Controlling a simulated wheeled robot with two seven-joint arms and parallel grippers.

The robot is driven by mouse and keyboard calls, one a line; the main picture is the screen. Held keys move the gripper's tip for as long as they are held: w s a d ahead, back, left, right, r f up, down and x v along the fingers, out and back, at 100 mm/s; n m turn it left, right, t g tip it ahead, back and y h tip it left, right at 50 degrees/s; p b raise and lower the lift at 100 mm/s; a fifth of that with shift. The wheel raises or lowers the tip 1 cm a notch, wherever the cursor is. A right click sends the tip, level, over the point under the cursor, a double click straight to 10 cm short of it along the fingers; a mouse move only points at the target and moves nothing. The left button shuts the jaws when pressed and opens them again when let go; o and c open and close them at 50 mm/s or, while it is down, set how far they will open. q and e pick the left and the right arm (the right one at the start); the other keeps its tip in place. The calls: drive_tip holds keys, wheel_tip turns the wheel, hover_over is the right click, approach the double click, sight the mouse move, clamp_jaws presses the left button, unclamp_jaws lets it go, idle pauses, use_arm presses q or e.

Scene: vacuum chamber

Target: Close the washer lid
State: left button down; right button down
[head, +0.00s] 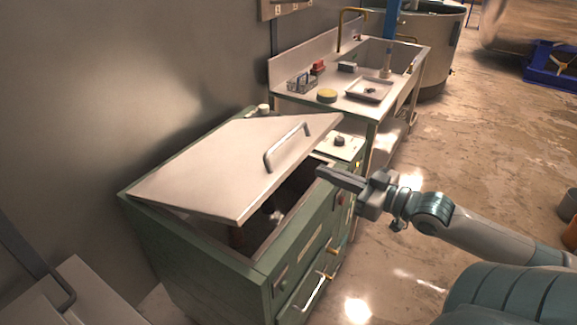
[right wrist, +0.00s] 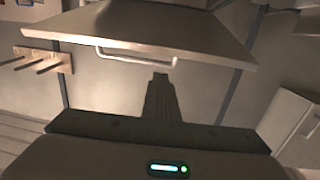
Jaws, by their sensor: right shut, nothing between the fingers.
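The washer (head: 215,263) is a green cabinet with a pale lid (head: 225,165) that has a grey bar handle (head: 287,147). The lid is tilted, partly open, with a dark gap showing below its front edge. My right gripper (head: 322,174) is shut and empty, just right of the lid's front edge, near the washer's front rim and apart from the handle. In the right wrist view the lid (right wrist: 150,28) and its handle (right wrist: 135,53) show beyond the fingers (right wrist: 161,80). My left gripper is not seen.
A sink bench (head: 390,60) stands behind the washer, with a tray (head: 369,89), a yellow round item (head: 327,95) and a small rack (head: 301,82) on it. A pale cabinet (head: 85,295) is at the lower left. The floor (head: 480,150) on the right is mostly clear.

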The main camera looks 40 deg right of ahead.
drive_tip(key=shift+n+y, duration=0.5)
drive_tip(key=shift+y, duration=0.3)
drive_tip(key=a+r, duration=0.1)
drive_tip(key=r, duration=0.1)
drive_tip(key=a+r, duration=0.1)
drive_tip(key=a, duration=0.1)
drive_tip(key=shift+s+a+r, duration=0.1)
drive_tip(key=shift+s+r, duration=0.25)
drive_tip(key=shift+s, duration=0.05)
drive_tip(key=shift+w, duration=0.15)
drive_tip(key=p, duration=0.4)
hover_over(284, 180)
drive_tip(key=f, duration=0.2)
drive_tip(key=s+f, duration=0.1)
drive_tip(key=f, duration=0.1)
drive_tip(key=shift+s+d+p, duration=0.2)
drive_tip(key=shift+p, duration=0.15)
